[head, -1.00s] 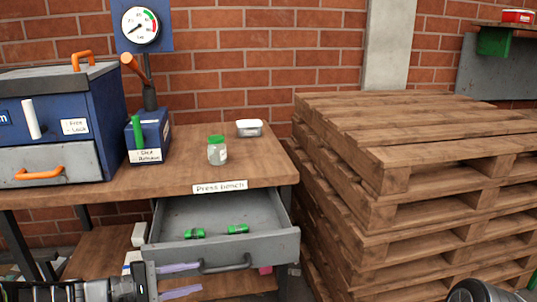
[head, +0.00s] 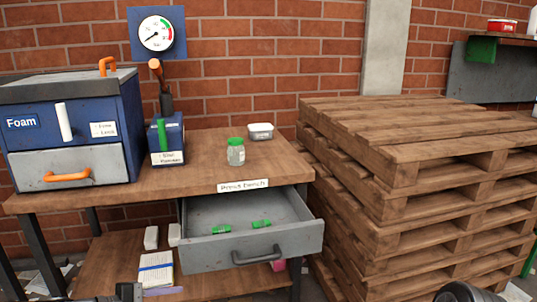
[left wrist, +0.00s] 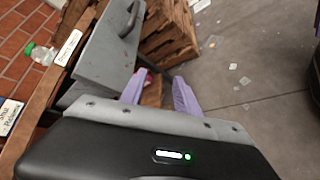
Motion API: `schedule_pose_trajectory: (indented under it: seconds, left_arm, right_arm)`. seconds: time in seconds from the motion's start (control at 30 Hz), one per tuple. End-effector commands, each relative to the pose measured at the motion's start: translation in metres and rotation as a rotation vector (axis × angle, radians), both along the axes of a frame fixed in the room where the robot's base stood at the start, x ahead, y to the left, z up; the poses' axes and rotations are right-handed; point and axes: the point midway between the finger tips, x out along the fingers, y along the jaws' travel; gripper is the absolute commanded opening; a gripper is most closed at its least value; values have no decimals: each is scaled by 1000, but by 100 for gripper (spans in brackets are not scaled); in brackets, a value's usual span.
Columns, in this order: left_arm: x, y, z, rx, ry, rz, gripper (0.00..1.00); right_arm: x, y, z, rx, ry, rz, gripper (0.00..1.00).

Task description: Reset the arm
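My left gripper (left wrist: 158,90) is open and empty in the left wrist view, its two purple fingers apart beside the grey drawer front. In the head view only a little of this gripper shows at the bottom edge, below the drawer and apart from its handle (head: 258,256). The grey drawer (head: 215,255) under the press bench (head: 110,205) stands pulled out. Two small green items (head: 222,229) lie in it.
A jar with a green lid (head: 236,153) and a small white tub (head: 260,131) stand on the bench. A blue foam press box (head: 120,115) is at left. Stacked pallets (head: 400,200) block the right. White objects and a notepad (head: 155,270) lie on the lower shelf.

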Motion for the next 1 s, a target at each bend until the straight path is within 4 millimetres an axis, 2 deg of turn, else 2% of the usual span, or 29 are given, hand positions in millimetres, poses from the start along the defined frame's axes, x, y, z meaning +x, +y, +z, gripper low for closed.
schedule_pose_trajectory:
  seconds: [0.27, 0.37, 0.47, 0.53, 0.6, 0.7, 0.8, 1.0]
  left_arm:
    - [-26, 17, -82, 230, 144, 18, 38]
    - [-44, 21, -123, 348, 204, 1, 38]
    - [-73, 17, -176, 511, 259, -58, 38]
    - [-100, 8, -218, 662, 268, -141, 38]
    - [-128, -11, -254, 804, 226, -259, 38]
    - [-162, -51, -285, 929, 108, -436, 38]
    - [-192, -87, -299, 960, 9, -579, 38]
    - [-257, -140, -315, 923, -44, -813, 38]
  right_arm:
    - [0, 1, 0, 1, 0, 1, 36]
    - [0, 1, 0, 1, 0, 1, 36]
    - [-1, 1, 0, 1, 0, 1, 36]
    - [0, 0, 0, 1, 0, 1, 36]
    - [0, 1, 0, 1, 0, 1, 36]
    - [0, 1, 0, 1, 0, 1, 36]
    - [0, 1, 0, 1, 0, 1, 36]
    - [0, 1, 0, 1, 0, 1, 36]
